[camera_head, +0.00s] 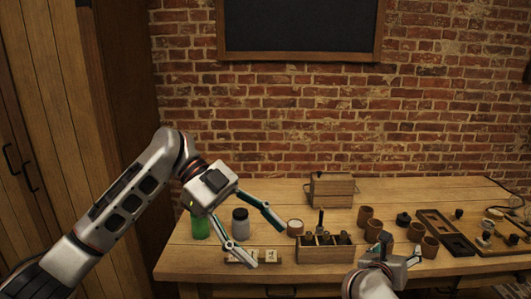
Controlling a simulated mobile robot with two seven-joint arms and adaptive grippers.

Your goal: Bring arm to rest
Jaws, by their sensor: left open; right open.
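My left gripper (258,238) is open, its two fingers spread wide above the left part of the wooden table (178,262). Nothing is between its fingertips. My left arm comes in from the left edge. A green jar (200,227) stands just below the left gripper's wrist, partly hidden by it. A grey jar with a dark lid (240,226) stands between the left gripper's fingers as seen from the head, farther back on the table. My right gripper (400,250) is low at the front right of the table, open, with no object seen in it.
A wooden box with dark upright items (325,254) sits at the table's front middle. A small wooden chest (331,190) stands behind. Several brown cups (373,230) and a dark tray (445,230) lie to the right. A small lidded jar (295,227) stands near the middle.

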